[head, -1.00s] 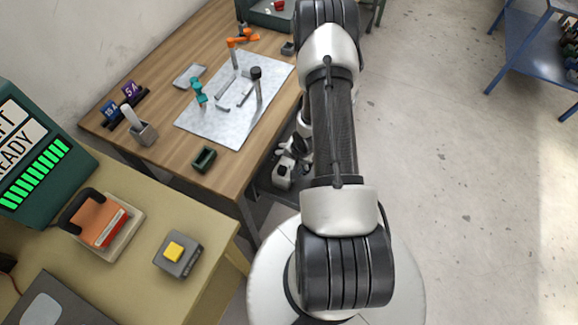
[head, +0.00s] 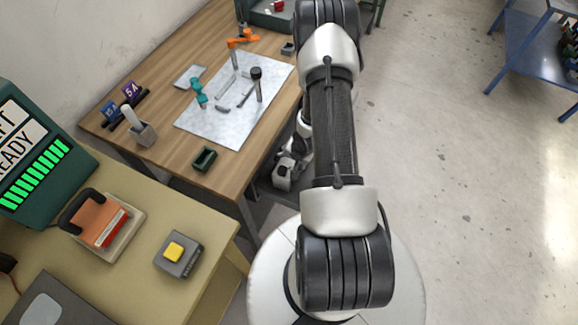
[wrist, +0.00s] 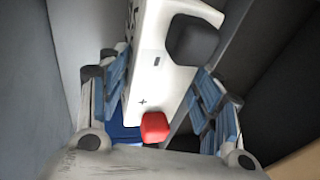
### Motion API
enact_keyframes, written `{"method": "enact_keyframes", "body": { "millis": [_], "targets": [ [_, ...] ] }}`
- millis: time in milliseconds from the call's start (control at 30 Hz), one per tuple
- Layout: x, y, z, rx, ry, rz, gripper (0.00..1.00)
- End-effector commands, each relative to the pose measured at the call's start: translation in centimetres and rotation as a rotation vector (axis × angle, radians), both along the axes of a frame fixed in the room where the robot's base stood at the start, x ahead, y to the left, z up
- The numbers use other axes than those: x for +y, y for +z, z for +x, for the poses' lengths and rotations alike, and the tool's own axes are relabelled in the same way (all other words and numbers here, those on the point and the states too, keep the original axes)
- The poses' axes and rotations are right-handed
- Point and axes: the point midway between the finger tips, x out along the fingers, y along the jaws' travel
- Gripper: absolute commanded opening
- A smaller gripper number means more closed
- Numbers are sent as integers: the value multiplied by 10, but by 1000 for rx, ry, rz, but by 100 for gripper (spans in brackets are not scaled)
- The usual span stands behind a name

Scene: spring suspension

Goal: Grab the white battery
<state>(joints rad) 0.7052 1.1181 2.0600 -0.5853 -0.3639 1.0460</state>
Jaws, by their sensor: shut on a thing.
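The white battery (wrist: 158,65) fills the middle of the wrist view, tilted, with a red terminal (wrist: 155,127) and a black terminal (wrist: 192,40) on the near face. A plus mark and a minus mark show on that face. My gripper (wrist: 160,90) is shut on it, with blue-grey finger pads on its left and right sides. In the head view, the end of my arm is low beside the wooden table's right edge, partly hidden by my upper arm. I cannot make out the battery there.
A yellowish bench (head: 140,285) stands nearer, with a yellow-button box (head: 178,254). The floor (head: 450,190) at right is clear.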

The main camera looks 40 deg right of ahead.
Motion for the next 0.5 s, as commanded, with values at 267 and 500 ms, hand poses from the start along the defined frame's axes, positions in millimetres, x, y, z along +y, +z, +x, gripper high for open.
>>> {"method": "enact_keyframes", "body": {
  "millis": [267,500],
  "targets": [
    [1,-2,-2,5,-2,3,0],
    [-1,1,1,-2,-1,-1,0]
  ]
}}
